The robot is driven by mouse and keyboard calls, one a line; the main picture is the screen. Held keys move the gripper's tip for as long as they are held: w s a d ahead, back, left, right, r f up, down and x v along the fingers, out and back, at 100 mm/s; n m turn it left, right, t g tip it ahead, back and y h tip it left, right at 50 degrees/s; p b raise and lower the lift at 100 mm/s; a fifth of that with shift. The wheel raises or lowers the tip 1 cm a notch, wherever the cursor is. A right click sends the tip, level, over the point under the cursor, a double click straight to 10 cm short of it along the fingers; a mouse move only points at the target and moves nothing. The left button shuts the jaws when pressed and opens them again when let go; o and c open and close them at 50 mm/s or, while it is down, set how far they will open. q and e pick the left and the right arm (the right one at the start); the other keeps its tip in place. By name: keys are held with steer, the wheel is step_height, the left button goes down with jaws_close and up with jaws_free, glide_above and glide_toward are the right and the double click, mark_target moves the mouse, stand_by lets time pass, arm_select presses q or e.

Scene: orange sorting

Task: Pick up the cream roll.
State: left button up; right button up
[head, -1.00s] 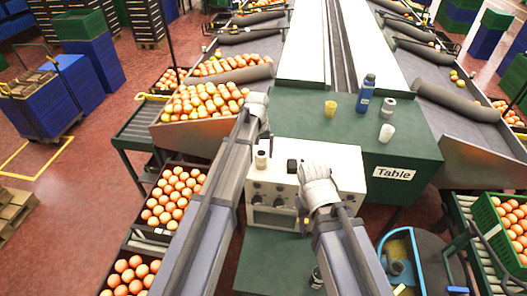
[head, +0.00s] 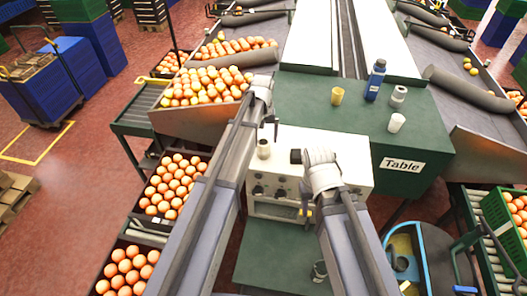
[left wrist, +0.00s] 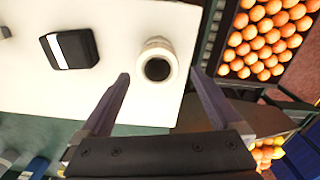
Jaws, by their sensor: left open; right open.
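The cream roll (head: 264,150) stands upright on the white top of the control box (head: 340,146). The left wrist view shows the cream roll (left wrist: 158,47) from above with its dark hole. My left gripper (head: 269,128) is open over the box, close to the roll. In the left wrist view my left gripper's fingertips (left wrist: 160,76) are spread to either side of the roll's near edge, with nothing between them held. Contact with the roll cannot be told. My right gripper (head: 306,210) hangs low in front of the box, mostly hidden behind its wrist.
A black block (left wrist: 70,49) with a white stripe lies on the box beside the roll. Behind, the green table (head: 310,98) bears a yellow cup (head: 338,96), a blue bottle (head: 375,80), a grey roll (head: 398,95) and a white cup (head: 396,123). Orange crates (head: 150,228) stand at left.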

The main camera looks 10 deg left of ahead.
mark_target(263, 148)
arm_select(q)
steer(key=shift+s, duration=0.1)
steer(key=shift+f+b, duration=0.25)
steer(key=shift+b, duration=0.05)
steer(key=f+b, duration=0.4)
steer(key=shift+s+d+f+b, duration=0.2)
steer(key=shift+s+f+b, duration=0.15)
steer(key=shift+r, duration=0.1)
steer(key=shift+c, duration=0.5)
steer(key=c, duration=1.4)
